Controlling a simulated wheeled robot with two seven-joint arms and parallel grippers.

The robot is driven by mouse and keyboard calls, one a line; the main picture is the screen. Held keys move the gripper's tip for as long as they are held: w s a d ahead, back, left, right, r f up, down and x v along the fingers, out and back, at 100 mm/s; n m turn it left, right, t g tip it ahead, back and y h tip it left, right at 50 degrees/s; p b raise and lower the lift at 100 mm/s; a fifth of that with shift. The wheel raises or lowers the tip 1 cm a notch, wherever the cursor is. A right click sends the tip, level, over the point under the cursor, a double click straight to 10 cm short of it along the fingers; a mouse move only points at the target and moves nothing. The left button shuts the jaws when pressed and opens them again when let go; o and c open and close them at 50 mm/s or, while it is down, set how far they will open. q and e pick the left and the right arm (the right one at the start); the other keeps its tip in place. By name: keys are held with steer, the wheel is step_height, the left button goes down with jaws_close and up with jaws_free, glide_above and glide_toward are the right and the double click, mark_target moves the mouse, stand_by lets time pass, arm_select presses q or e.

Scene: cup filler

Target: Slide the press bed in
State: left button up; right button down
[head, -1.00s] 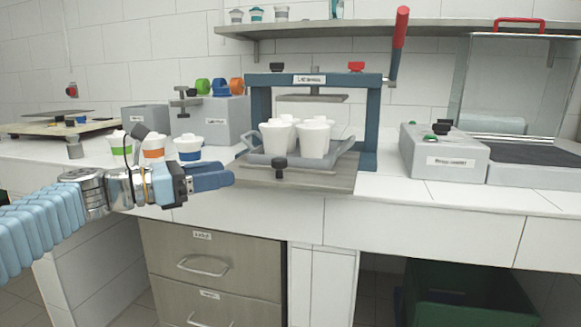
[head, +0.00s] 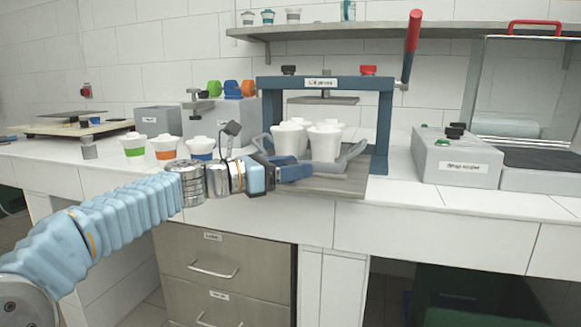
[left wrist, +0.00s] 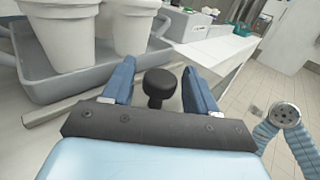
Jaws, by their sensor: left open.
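The press bed (head: 345,186) is a flat grey plate that sticks out at the front of the blue lid press (head: 325,83). A grey tray (head: 352,153) with several white cups (head: 325,142) stands on it; the tray also shows in the left wrist view (left wrist: 60,88). My left gripper (head: 298,170) is open at the bed's front edge. In the left wrist view, the bed's black knob (left wrist: 160,84) stands between its blue fingers (left wrist: 158,80), with gaps on both sides. In the head view the gripper hides the knob.
White cups with green (head: 133,150), orange (head: 165,152) and blue bands stand on the counter left of the press. A grey box with buttons (head: 458,160) stands to the right. The press handle (head: 412,45) stands up at the right.

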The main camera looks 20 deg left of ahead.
arm_select(q)
jaws_close()
stand_by(0.3)
